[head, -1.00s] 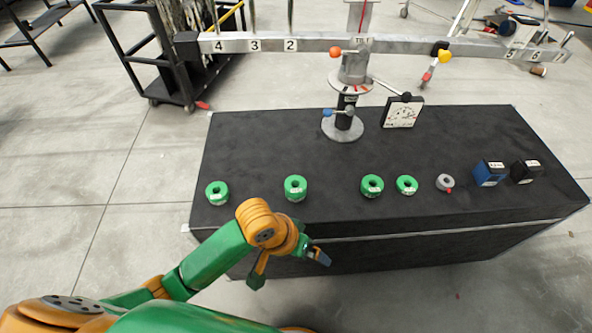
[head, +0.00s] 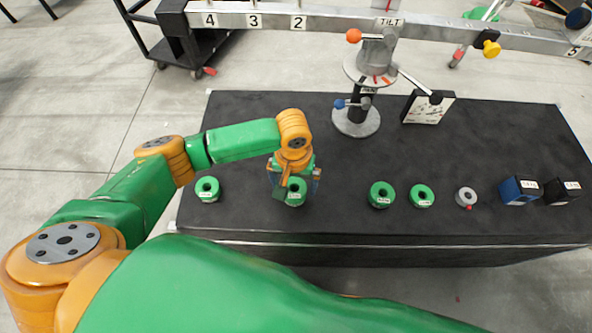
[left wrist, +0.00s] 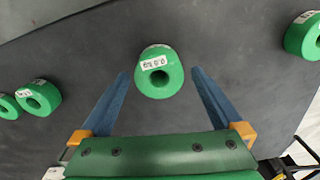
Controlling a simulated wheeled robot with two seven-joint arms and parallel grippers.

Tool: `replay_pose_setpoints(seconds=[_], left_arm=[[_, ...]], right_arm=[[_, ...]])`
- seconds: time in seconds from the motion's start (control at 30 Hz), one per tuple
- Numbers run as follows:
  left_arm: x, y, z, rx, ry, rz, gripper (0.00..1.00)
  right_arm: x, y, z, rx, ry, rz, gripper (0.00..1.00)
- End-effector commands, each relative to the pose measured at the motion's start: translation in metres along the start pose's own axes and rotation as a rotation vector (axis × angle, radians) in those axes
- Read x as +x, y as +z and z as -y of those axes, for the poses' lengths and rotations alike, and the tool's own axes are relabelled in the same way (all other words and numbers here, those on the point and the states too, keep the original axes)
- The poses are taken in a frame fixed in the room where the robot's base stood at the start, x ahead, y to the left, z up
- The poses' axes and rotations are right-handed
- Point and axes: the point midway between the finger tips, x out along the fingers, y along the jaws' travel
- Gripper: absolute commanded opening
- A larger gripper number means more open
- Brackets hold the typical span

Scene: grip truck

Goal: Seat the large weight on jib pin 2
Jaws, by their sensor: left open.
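My left gripper (head: 294,180) is open and points down over a green ring-shaped weight (head: 295,194), the second from the left in the row. In the left wrist view this weight (left wrist: 160,72) lies between the two blue fingers (left wrist: 160,84), with a gap on each side. Its white label is too small to read surely. Other green weights stand at the far left (head: 207,190) and to the right (head: 382,195) (head: 422,196). Which is the large one I cannot tell surely. Jib pin 2 stands by the "2" label (head: 298,22), mostly cut off.
The silver jib beam (head: 340,20) crosses the back on a round-based post (head: 357,118). A dial plate (head: 427,107), a small grey ring (head: 466,197), a blue block (head: 518,189) and a black block (head: 562,191) stand on the black table (head: 250,115).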

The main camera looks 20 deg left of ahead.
Motion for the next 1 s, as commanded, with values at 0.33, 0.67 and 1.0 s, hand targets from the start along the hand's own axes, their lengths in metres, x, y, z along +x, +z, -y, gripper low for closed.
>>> replay_pose_setpoints(seconds=[0.33,0.67,1.0], left_arm=[[0.020,0.000,-0.001,0.003,0.002,-0.001,1.00],[0.019,0.000,-0.001,0.003,0.002,-0.001,0.30],[0.019,0.000,-0.001,0.002,0.001,-0.002,0.46]], right_arm=[[0.004,0.000,0.000,0.000,0.000,0.000,0.50],[0.004,0.000,0.000,0.000,0.000,-0.002,0.50],[0.004,-0.001,0.000,0.000,0.001,-0.003,0.50]])
